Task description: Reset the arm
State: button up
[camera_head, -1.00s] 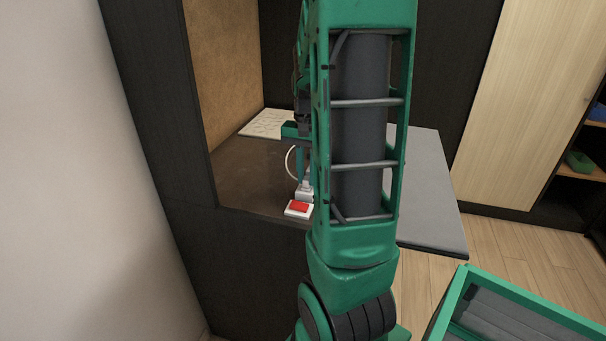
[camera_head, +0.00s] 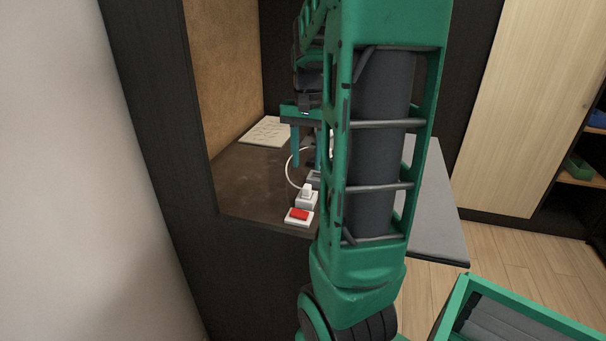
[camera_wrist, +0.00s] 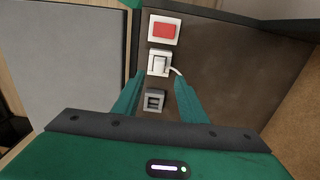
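My gripper (camera_head: 306,148) is above the brown vanity top, its two green fingers apart with nothing seen between them. In the wrist view the open fingers (camera_wrist: 160,95) point toward a white socket block with a plug (camera_wrist: 159,63) and its white cable. A white block with a red switch (camera_wrist: 164,30) lies beyond it, and a small grey block (camera_wrist: 154,100) shows between the fingers, lower down. In the head view the red switch (camera_head: 299,216) and white plug block (camera_head: 307,199) sit near the counter's front edge. My arm hides part of the counter's right side.
A white sheet or pad (camera_head: 266,131) lies at the back of the brown counter (camera_head: 250,180). A grey panel (camera_head: 435,215) extends at the right. A dark side wall (camera_head: 160,130) stands at the left, and a shelf (camera_head: 583,185) at far right.

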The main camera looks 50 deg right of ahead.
jog(key=shift+r, duration=1.5)
jog(key=s+a+f+n, duration=0.3)
jog(key=s+a, duration=0.3)
jog(key=a, duration=0.2)
jog(key=s+a+f+n, duration=0.4)
jog(key=s+a, duration=0.3)
jog(key=a, duration=0.1)
jog(key=shift+s+a, duration=0.25)
jog(key=shift+s, duration=0.05)
jog(key=shift+w+f, duration=0.25)
jog(key=shift+w, duration=0.35)
